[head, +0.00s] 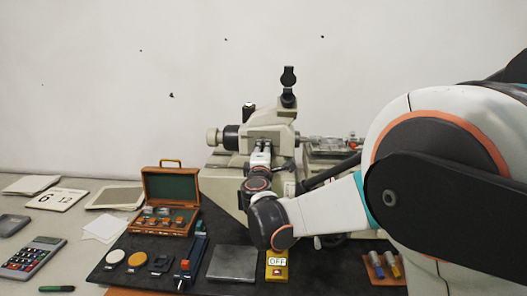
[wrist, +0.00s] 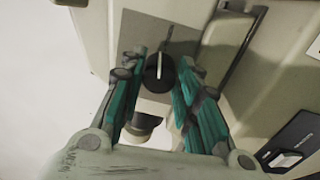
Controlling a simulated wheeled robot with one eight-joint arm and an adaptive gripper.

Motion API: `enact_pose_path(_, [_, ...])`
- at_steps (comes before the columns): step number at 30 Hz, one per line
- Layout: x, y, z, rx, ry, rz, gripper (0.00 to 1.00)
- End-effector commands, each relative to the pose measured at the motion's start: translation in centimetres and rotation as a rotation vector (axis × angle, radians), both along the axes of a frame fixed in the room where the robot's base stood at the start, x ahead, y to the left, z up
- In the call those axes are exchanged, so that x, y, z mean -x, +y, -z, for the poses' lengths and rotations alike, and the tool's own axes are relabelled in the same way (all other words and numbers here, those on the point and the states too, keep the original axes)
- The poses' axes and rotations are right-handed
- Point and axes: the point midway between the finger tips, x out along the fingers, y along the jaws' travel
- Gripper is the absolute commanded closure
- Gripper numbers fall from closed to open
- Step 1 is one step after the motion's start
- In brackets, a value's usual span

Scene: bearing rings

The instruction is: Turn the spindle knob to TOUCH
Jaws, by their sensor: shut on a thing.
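The spindle knob (wrist: 159,74) is a dark round knob with a white pointer line, on a grey plate (wrist: 150,35) of the beige machine (head: 270,133). In the wrist view its line points nearly straight up. No lettering around it is readable. My gripper (wrist: 162,60) has its teal fingers on either side of the knob and is shut on it. In the head view my gripper (head: 261,155) is against the machine's front, and it and my arm hide the knob.
A calculator (head: 34,257) and cards lie at left. A dark switch panel (wrist: 290,150) is right of the fingers.

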Motion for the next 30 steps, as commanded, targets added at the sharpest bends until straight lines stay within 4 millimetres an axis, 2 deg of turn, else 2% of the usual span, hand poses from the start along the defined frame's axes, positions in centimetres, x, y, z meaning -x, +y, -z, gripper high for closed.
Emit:
enact_pose_path(12, [0.09,-0.06,0.22,-0.212,-0.007,0.002,0.94])
enact_pose_path(30, [0.10,-0.07,0.29,-0.249,-0.008,0.002,0.94])
